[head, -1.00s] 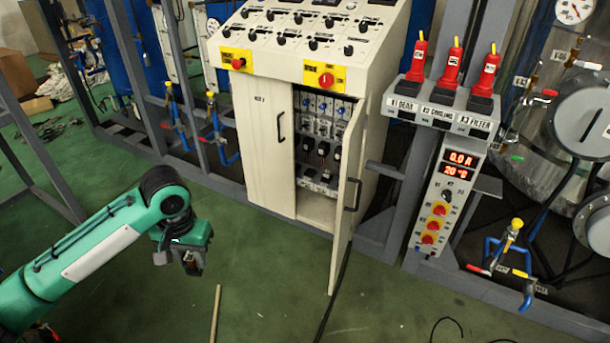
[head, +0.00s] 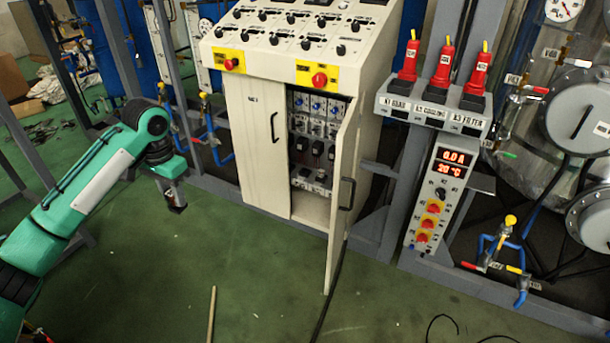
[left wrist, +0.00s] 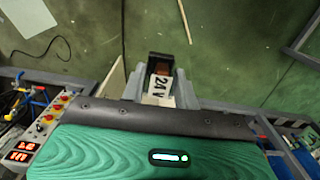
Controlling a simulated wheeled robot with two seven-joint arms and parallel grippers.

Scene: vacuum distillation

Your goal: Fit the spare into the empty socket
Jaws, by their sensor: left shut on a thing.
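My left gripper (head: 176,204) is left of the cabinet, above the green floor, with its fingers pointing down. It is shut on a small dark block with a white "24 V" label (left wrist: 160,86), the spare, seen between the fingers in the left wrist view. The cabinet (head: 245,140) has its right door (head: 340,205) swung open. Inside are rows of modules, with black plug-in relays (head: 317,148) in the middle row and a lower row of sockets (head: 312,182). Which socket is empty is too small to tell. My right gripper is not in view.
The open door juts toward me, with a handle (head: 347,194) and a dark cable by its lower edge. A post with red switches (head: 422,237) and blue piping (head: 505,255) stand to the right. A wooden stick (head: 211,315) lies on otherwise mostly clear floor.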

